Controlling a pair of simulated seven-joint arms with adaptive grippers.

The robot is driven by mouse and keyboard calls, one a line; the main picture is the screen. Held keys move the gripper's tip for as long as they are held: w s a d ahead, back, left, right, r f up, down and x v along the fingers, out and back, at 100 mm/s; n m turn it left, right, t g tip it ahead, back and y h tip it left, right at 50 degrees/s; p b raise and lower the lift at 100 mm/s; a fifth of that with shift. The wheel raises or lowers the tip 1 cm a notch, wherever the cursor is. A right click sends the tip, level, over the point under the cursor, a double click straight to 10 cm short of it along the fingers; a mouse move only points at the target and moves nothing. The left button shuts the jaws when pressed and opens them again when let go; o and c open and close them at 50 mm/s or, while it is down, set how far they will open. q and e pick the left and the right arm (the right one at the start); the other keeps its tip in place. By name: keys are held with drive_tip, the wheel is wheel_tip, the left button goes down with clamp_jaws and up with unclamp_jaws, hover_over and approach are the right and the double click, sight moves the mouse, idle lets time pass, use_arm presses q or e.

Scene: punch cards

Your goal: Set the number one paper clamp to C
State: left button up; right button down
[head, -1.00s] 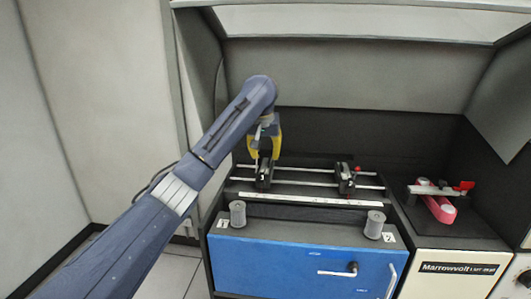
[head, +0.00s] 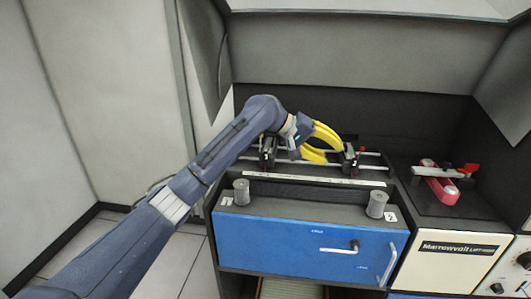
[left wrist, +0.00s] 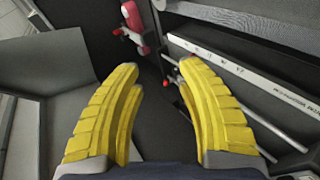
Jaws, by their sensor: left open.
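Two black paper clamps sit on a pair of metal rails: a left clamp (head: 268,152) and a right clamp (head: 350,161) with a small red tip. I cannot read which is number one. A white marked strip (head: 310,178) runs in front of the rails; its letters are too small to read here. My left gripper (head: 332,147) has yellow fingers, spread and empty, pointing right beside the right clamp. In the left wrist view the fingers (left wrist: 160,68) are apart with nothing between them; a red tip (left wrist: 166,83) shows by the right finger. My right gripper is not in view.
Two grey spools (head: 241,192) (head: 377,204) stand on the ledge above a blue drawer front (head: 290,238) with handles. A pink and red device (head: 442,188) sits on the right-hand cabinet. Dark panels (head: 400,125) close off the back.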

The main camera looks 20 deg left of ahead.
sight(265, 152)
use_arm(q)
drive_tip(key=s+d+r+n+t+h, duration=0.2)
drive_tip(key=s+d+r+n+h, duration=0.15)
drive_tip(key=r+h, duration=0.35)
drive_tip(key=s+a+r+n+t, duration=0.1)
drive_tip(key=a+r+n+t, duration=0.2)
drive_tip(key=a+n+t, duration=0.6)
drive_tip(key=s+a+f+n+t+y, duration=0.1)
drive_tip(key=a+f+n+y, duration=0.6)
drive_tip(key=f+n+y, duration=0.4)
drive_tip(key=a+f+n+t+y, duration=0.2)
drive_tip(key=a+f+n+y, duration=0.65)
drive_tip(key=n, duration=0.45)
drive_tip(key=w, duration=1)
drive_tip(key=w+a, duration=0.1)
drive_tip(key=w, duration=0.4)
drive_tip(key=shift+w+r, duration=0.1)
drive_tip(key=shift+w, duration=0.25)
drive_tip(key=shift+c, duration=0.2)
